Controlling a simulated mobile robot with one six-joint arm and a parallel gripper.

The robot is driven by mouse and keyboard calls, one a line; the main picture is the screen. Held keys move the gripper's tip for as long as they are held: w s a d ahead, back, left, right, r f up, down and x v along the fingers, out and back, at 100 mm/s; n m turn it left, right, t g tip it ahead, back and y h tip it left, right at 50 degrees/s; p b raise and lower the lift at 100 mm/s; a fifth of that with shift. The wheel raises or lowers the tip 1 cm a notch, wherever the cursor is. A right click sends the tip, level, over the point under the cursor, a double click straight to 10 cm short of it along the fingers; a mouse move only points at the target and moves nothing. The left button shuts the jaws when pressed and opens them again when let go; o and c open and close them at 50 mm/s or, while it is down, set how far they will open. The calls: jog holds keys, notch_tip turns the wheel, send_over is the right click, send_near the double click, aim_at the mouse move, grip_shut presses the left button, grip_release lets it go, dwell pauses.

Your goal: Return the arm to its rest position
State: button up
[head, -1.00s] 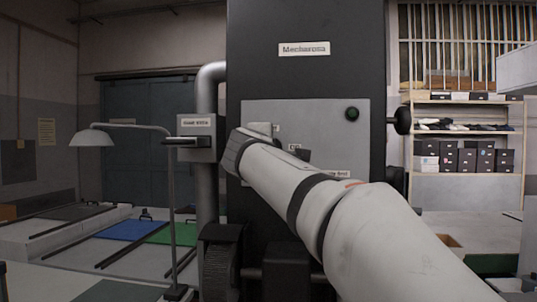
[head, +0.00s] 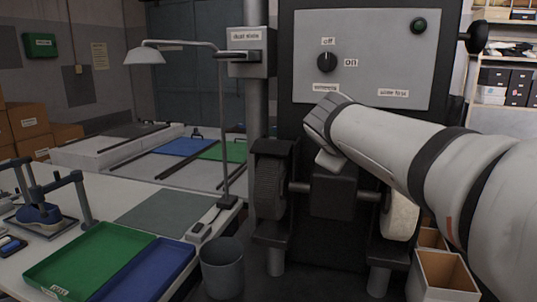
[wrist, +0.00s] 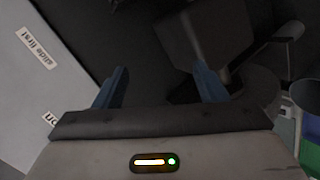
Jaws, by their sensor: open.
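My arm reaches in from the right in the head view, its wrist (head: 335,115) in front of the dark machine, just below the grey control panel (head: 362,22). My fingers are hidden in that view. In the wrist view my gripper (wrist: 160,85) shows two blue fingers spread apart with nothing between them. A dark block-shaped part of the machine (wrist: 205,35) lies beyond the right finger. The panel's black knob (head: 327,62) is uncovered, between "off" and "on" labels, and the arm appears clear of it.
A dark brush wheel (head: 270,188) and a pale wheel (head: 401,215) flank the machine's middle. Below stand a grey bin (head: 222,270) and an open box (head: 445,275). At left, a bench holds a green tray (head: 90,262), a blue tray (head: 150,270) and a lamp (head: 146,56).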

jog(key=s+a+f+m+g+y+p, duration=0.1)
jog(key=s+f+m+g+y, duration=0.3)
jog(key=s+f, duration=2)
notch_tip(320, 180, down, 2)
jog(key=m+g, duration=0.4)
jog(key=m, duration=0.1)
jog(key=shift+a+f+g+y, duration=0.2)
jog(key=shift+a+g+y, duration=0.1)
jog(key=shift+a+y, duration=0.1)
